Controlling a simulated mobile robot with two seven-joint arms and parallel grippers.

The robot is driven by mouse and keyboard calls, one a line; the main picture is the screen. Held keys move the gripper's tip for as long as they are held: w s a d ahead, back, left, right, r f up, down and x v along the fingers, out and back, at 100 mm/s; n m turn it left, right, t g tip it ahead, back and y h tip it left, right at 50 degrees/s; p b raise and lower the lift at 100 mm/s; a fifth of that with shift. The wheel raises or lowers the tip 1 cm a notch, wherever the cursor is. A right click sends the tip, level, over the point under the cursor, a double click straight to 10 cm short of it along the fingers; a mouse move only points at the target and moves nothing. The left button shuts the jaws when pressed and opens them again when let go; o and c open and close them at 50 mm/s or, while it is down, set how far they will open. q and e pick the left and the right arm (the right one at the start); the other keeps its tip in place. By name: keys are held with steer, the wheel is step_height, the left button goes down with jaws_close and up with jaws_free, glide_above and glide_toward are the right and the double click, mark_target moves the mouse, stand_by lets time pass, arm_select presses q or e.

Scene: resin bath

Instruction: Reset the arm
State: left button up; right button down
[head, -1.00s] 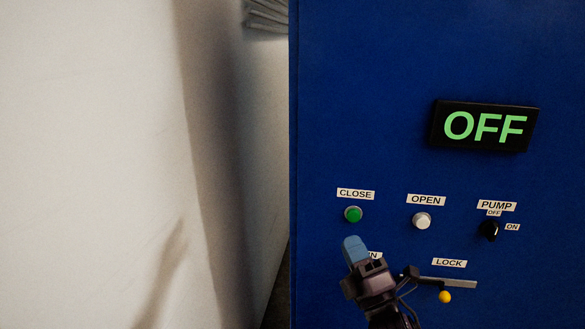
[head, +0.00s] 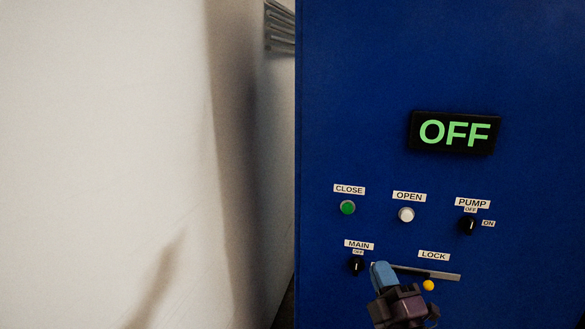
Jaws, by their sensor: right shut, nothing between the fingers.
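My right gripper (head: 383,274) comes up from the bottom of the head view, in front of the blue panel (head: 350,90). Its blue fingers are shut with nothing between them. The fingertips show just right of the black MAIN knob (head: 356,267) and over the left end of the grey LOCK bar (head: 440,275). I cannot tell whether they touch the panel. The LOCK lever's yellow ball (head: 428,285) hangs below the bar. My left gripper is not in view.
A black display (head: 456,132) reads OFF in green. The green CLOSE button (head: 348,207), white OPEN button (head: 406,214) and black PUMP knob (head: 467,226) sit in a row above. A pale wall (head: 100,150) fills the left side, apart from the panel's edge.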

steer(key=s+d+f+m+g+h, duration=0.2)
steer(key=d+f+m+g, duration=0.1)
steer(key=f+m, duration=0.4)
steer(key=s+d+f+m+g+h, duration=0.2)
steer(key=s+f+m+h, duration=0.1)
steer(key=f+m, duration=0.35)
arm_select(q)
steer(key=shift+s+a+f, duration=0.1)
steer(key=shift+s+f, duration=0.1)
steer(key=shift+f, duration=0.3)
arm_select(e)
steer(key=s+d+f+m+g, duration=0.2)
steer(key=s+f+g, duration=0.1)
steer(key=s+f, duration=0.5)
steer(key=s+d+f+m+g+h, duration=0.1)
steer(key=s+d+f+g, duration=0.2)
steer(key=s+f, duration=0.6)
steer(key=s, duration=0.4)
steer(key=shift+s+d+f+m+g, duration=0.2)
steer(key=shift+d+f+m+g, duration=0.1)
steer(key=shift+m, duration=0.05)
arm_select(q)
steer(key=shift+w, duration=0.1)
arm_select(e)
steer(key=shift+d, duration=0.1)
